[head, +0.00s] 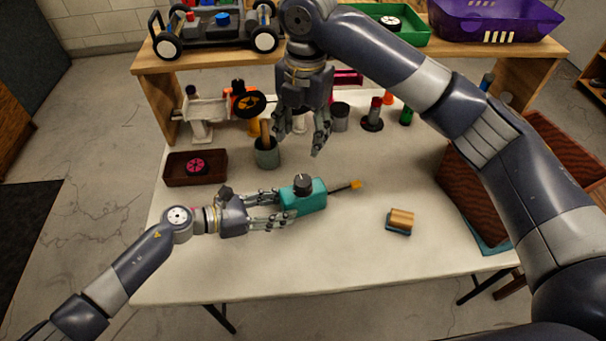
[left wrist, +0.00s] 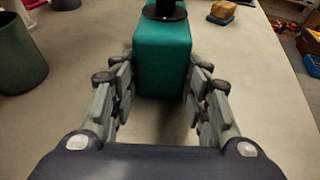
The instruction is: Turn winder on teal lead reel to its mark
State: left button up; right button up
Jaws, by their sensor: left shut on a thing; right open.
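The teal lead reel (head: 311,201) is a box with a dark round winder (head: 302,184) on top. A dark lead with a yellow tip (head: 355,184) sticks out on its right. My left gripper (head: 289,209) is shut on the reel's left end. The left wrist view shows the teal body (left wrist: 162,62) between the fingers, with the winder cut off at the top edge. My right gripper (head: 301,140) is open and empty, pointing down above the table behind the reel. The winder's mark is too small to read.
A grey-green cup (head: 266,158) and a brown tray (head: 180,173) with a pink-hubbed wheel stand left of the reel. A wooden-topped block (head: 401,220) lies to the right. A brown woven bin (head: 460,195) is at the right edge. The front table is clear.

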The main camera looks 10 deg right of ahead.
aim_at(303, 180)
jog(key=shift+n, duration=0.4)
jog(key=f, duration=0.8)
jog(key=s+f, duration=0.1)
jog(key=f, duration=0.3)
jog(key=shift+d+f, duration=0.15)
jog(key=shift+f, duration=0.1)
jog(key=c, duration=1.1)
